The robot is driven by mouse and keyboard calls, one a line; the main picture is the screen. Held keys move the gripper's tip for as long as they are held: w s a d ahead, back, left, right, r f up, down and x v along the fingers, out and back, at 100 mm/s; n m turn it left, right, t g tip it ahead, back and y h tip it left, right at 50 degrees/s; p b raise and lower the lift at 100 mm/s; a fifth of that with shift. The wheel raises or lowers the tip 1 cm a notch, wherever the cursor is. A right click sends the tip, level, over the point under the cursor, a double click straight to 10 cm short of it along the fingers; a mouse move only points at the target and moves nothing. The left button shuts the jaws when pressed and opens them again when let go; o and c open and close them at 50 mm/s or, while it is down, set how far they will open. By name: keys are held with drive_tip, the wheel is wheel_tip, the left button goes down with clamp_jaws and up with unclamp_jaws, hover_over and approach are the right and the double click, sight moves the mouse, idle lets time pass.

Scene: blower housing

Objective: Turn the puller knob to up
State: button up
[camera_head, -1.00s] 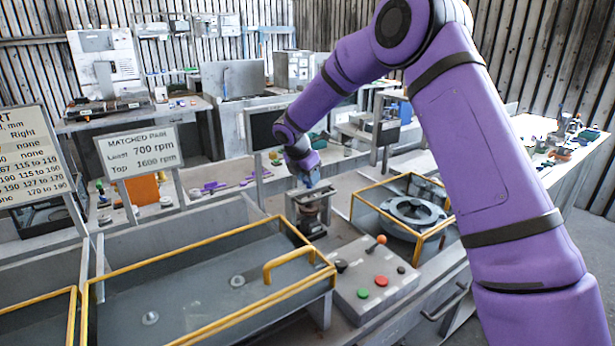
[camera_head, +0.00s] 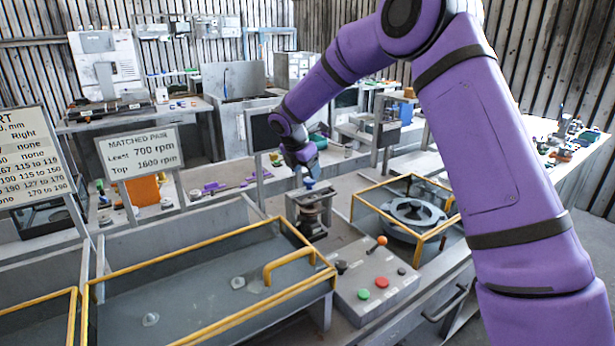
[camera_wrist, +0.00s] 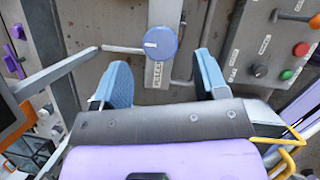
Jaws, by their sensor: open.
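The blue puller knob (camera_wrist: 161,43) sits on a grey plate labelled PULLER (camera_wrist: 157,75) in the wrist view. A short white mark on it points to the left in that picture. In the head view the knob (camera_head: 309,183) is a small blue cap on top of a grey stand (camera_head: 311,210). My gripper (camera_wrist: 163,66) is open and empty, its two blue fingers apart to either side, a little short of the knob. In the head view my gripper (camera_head: 306,168) is just above the knob, with a visible gap.
A grey control box (camera_head: 376,283) with red and green buttons and an orange-tipped lever stands in front of the stand. A yellow-framed guard (camera_head: 405,205) is to the right. A long tray with a yellow rail (camera_head: 190,262) is to the left.

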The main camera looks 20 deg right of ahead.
drive_tip(key=v, duration=0.7)
drive_tip(key=shift+r, duration=0.15)
drive_tip(key=s+d+r+m+y, duration=0.1)
drive_tip(key=s+d+r+m, duration=0.45)
drive_tip(key=s, duration=0.55)
drive_tip(key=s+d+r+m, duration=0.2)
drive_tip(key=s+r+m, duration=0.4)
drive_tip(key=s+r, duration=0.3)
drive_tip(key=s+d+f+m+t+y, duration=0.1)
drive_tip(key=s+m, duration=0.5)
drive_tip(key=s, duration=0.7)
drive_tip(key=s+d+f+m+t+y, duration=0.1)
drive_tip(key=s+d+f+m, duration=0.1)
drive_tip(key=s+m, duration=0.5)
drive_tip(key=s, duration=0.6)
drive_tip(key=shift+d+t+y, duration=0.3)
drive_tip(key=shift+y, duration=0.1)
